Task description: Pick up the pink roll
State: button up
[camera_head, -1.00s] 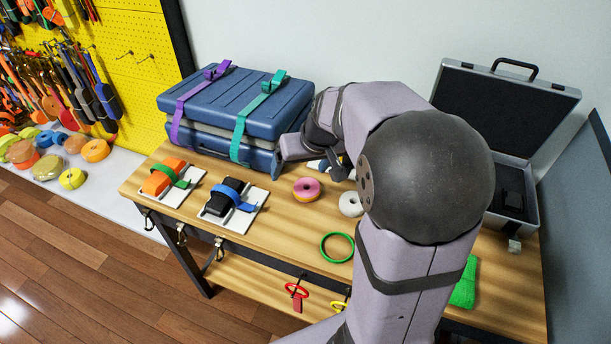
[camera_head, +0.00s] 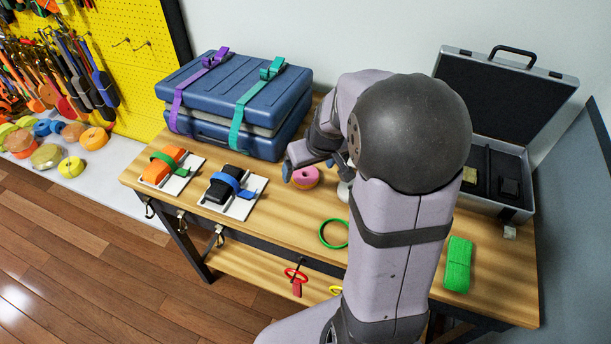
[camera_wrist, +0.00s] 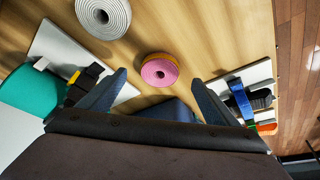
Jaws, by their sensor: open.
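The pink roll (camera_head: 305,178), with an orange-yellow outer layer, lies flat on the wooden workbench (camera_head: 285,228). In the wrist view the pink roll (camera_wrist: 159,71) is just beyond the fingertips and between their lines, not touched. My gripper (camera_wrist: 158,80) is open and empty, its two fingers spread wide. In the head view my gripper (camera_head: 310,163) is just behind and above the roll, and my arm covers part of the bench.
A white roll (camera_wrist: 103,14) lies near the pink one. Blue cases (camera_head: 235,105) with purple and teal straps stand behind. Strapped items on white trays (camera_head: 230,202), a green ring (camera_head: 334,234), a green bundle (camera_head: 458,265) and an open case (camera_head: 500,165) surround the area.

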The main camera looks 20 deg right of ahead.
aim_at(306, 174)
jog(key=shift+x, duration=1.95)
jog(key=shift+w, duration=0.15)
jog(key=shift+c, duration=0.4)
jog(key=shift+r, duration=0.1)
jog(key=c, duration=0.7)
